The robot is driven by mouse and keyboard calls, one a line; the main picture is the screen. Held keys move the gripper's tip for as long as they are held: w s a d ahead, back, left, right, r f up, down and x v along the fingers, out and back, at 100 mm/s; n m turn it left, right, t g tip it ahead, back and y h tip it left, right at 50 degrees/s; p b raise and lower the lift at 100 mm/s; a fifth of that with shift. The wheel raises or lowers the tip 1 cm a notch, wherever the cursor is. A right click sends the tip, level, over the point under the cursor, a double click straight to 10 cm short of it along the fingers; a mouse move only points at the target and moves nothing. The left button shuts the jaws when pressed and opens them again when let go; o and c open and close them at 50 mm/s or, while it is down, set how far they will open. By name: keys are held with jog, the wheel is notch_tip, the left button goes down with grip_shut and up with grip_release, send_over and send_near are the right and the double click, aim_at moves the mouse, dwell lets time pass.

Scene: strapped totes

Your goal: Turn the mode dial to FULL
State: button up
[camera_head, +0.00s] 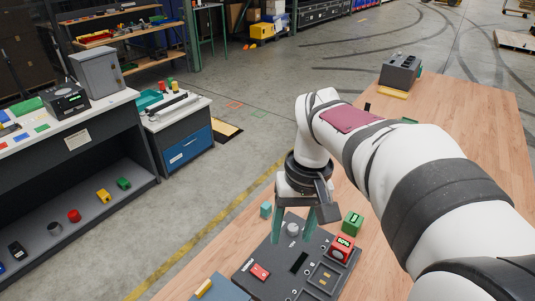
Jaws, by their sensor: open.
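A dark grey panel (262,254) lies on the wooden table below my arm. A light grey round knob (293,229), which looks like the mode dial, stands near its far edge. My gripper (293,238) points down over the panel, its two teal fingers apart, one on each side of the knob in this view. I cannot tell whether the fingers touch the knob or how high they are. Dial markings, including FULL, are too small to read.
A red labelled cube (341,249) and a green labelled cube (352,222) sit at the panel's right. A red piece (260,272) lies on the panel. A small teal block (266,210) is on the table left of my gripper. A grey device (400,72) stands at the far end.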

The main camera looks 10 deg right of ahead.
jog(key=shift+o, duration=0.7)
jog(key=w+d+f+n, duration=0.1)
jog(key=w+d+n, duration=0.1)
jog(key=w, duration=0.6)
jog(key=shift+d+f, duration=0.2)
jog(key=shift+f, duration=0.2)
jog(key=n, duration=0.4)
send_over(294, 227)
notch_tip(294, 227, down, 6)
jog(key=r, duration=0.1)
jog(key=shift+h, duration=0.3)
notch_tip(294, 227, down, 17)
jog(key=shift+r, duration=0.15)
grip_shut()
